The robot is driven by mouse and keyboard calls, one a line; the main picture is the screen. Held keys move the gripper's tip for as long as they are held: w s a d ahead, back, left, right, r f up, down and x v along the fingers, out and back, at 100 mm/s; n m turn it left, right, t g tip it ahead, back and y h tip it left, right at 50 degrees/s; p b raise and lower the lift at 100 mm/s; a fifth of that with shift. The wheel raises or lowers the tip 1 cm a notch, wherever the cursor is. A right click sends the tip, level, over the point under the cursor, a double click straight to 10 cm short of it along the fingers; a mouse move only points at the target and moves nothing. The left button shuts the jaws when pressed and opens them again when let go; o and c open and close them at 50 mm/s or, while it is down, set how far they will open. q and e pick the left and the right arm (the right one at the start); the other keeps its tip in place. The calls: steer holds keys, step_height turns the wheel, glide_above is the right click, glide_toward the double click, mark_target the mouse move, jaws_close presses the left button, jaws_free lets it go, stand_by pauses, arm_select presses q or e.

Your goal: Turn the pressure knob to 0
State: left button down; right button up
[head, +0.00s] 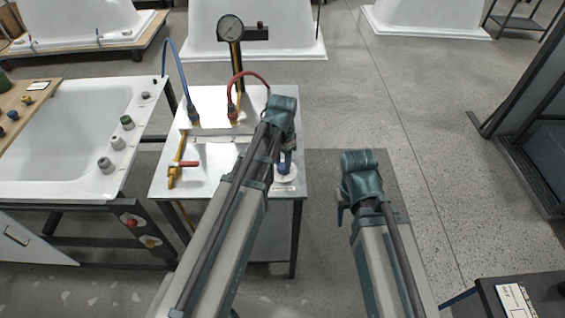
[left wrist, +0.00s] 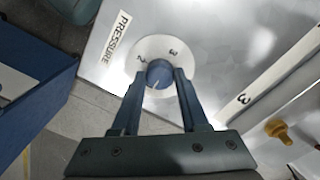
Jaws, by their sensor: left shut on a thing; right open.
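The blue pressure knob (left wrist: 160,72) sits on a round white dial plate (left wrist: 180,48) in the left wrist view, beside a PRESSURE label (left wrist: 117,37). The numbers 2 and 3 show on the dial; its near part is hidden by the knob and fingers. A pale mark shows on the knob's lower edge. My left gripper (left wrist: 159,82) is shut on the knob, one finger on each side. In the head view my left gripper (head: 285,158) points down over the dial plate (head: 288,179). My right gripper (head: 342,203) is open and empty, apart from the bench.
The metal test bench (head: 215,183) carries a pressure gauge (head: 230,29) on a post, a blue hose (head: 176,66), a red hose (head: 250,77) and a red-handled valve (head: 184,164). A white tub (head: 65,140) stands left.

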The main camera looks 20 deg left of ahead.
arm_select(q)
steer(key=shift+n, duration=0.3)
steer(key=n, duration=0.3)
steer(key=shift+n, duration=0.4)
steer(key=n, duration=0.4)
steer(key=shift+n, duration=0.3)
steer(key=n, duration=0.8)
steer(key=shift+n, duration=0.6)
steer(key=shift+c, duration=2.1)
jaws_free()
